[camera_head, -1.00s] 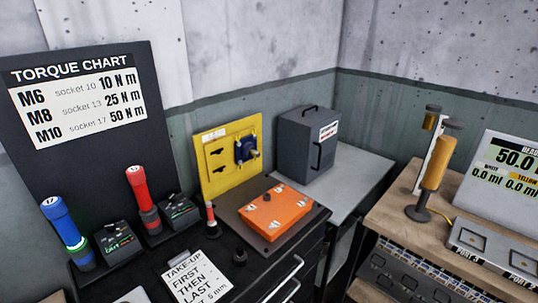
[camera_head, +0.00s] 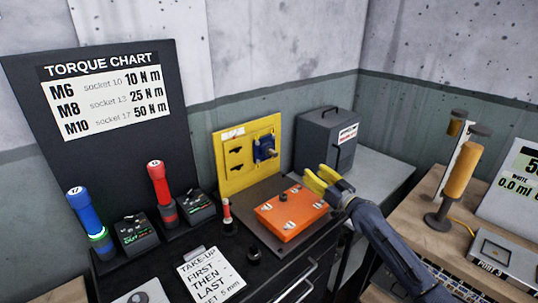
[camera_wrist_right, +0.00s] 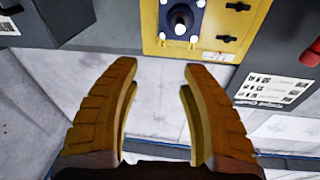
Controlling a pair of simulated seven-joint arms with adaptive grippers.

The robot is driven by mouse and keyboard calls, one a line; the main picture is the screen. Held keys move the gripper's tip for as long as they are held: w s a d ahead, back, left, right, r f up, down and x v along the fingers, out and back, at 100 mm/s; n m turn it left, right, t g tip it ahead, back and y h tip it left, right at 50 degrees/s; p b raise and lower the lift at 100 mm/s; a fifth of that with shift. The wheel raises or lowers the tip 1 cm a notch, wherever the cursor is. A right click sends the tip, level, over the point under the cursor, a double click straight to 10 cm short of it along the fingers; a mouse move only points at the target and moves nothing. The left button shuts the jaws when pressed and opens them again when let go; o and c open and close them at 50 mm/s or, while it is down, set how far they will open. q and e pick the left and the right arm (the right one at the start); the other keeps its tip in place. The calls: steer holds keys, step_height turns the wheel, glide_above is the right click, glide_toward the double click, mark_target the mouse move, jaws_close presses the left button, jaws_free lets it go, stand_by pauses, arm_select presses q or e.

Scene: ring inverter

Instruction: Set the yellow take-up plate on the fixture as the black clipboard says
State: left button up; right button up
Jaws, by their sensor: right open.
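The yellow plate (camera_head: 230,178) stands upright against the back wall. It carries a blue block with a shaft (camera_head: 265,150), black slot-like marks and a small white label. It also shows at the top of the right wrist view (camera_wrist_right: 216,44), with the blue block (camera_wrist_right: 181,18). The clipboard sheet (camera_head: 212,275) lies at the front, partly cut off; I read "TAKE-UP FIRST THEN LAST" and "5 mm". My right gripper (camera_head: 316,180) has yellow fingers and is open and empty above the orange block's right rear corner, apart from the plate. In the right wrist view its fingers (camera_wrist_right: 160,75) are spread. My left gripper is out of view.
An orange block (camera_head: 291,213) sits on a dark base before the plate. A grey box (camera_head: 322,142) stands behind my right gripper. Blue (camera_head: 85,215) and red (camera_head: 158,185) tools stand left, below the torque chart (camera_head: 107,99). An orange cylinder on a stand (camera_head: 459,170) is at right.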

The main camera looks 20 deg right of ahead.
mark_target(276, 155)
steer(key=w+a, duration=0.3)
steer(key=w, duration=0.2)
steer(key=w+a+g+y, duration=0.1)
steer(key=w+a, duration=0.3)
steer(key=w, duration=0.2)
steer(key=w+a+g, duration=0.1)
steer(key=w+a, duration=0.2)
steer(key=w, duration=0.3)
steer(key=shift+a+r, duration=0.2)
steer(key=shift+a, duration=0.05)
steer(key=shift+c, duration=0.3)
jaws_close()
